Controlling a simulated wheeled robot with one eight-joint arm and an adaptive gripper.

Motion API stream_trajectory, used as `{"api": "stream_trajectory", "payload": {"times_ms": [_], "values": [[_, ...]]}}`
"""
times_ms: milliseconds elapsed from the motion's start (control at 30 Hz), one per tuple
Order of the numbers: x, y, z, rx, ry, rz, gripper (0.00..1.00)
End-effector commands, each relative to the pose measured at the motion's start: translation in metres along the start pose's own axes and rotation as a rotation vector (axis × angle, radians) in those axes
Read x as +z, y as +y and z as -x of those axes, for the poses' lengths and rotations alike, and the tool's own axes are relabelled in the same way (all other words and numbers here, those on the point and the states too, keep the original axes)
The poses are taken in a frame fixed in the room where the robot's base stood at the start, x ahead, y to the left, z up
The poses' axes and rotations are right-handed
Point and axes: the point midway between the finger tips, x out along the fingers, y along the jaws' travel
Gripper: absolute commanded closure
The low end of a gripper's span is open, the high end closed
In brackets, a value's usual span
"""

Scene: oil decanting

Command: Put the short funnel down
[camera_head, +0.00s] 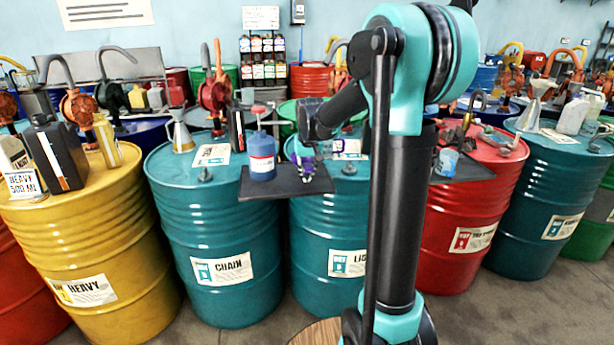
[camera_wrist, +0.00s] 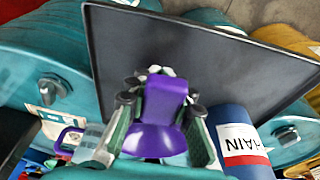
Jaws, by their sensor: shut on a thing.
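The short funnel is purple (camera_wrist: 160,118) and sits between the fingers of my gripper (camera_wrist: 158,135) in the wrist view. My gripper is shut on it. In the head view, my gripper (camera_head: 306,166) with the purple funnel is small and partly hidden, over the right part of a dark tray (camera_head: 283,188). The tray (camera_wrist: 215,55) fills the upper middle of the wrist view, behind the funnel. I cannot tell whether the funnel touches the tray.
A taller funnel (camera_head: 180,134) stands on the CHAIN drum. The tray's middle looks bare.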

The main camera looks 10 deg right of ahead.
Motion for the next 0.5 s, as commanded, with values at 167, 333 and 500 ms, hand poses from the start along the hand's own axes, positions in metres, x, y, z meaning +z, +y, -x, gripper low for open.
{"api": "stream_trajectory", "payload": {"times_ms": [167,333,500], "values": [[0.0003,0.0,0.0,0.0,0.0,0.0,1.0],[0.0009,-0.0001,-0.0022,0.0,0.0,0.0,0.77],[0.0009,0.0,-0.002,0.0,0.0,0.0,0.57]]}}
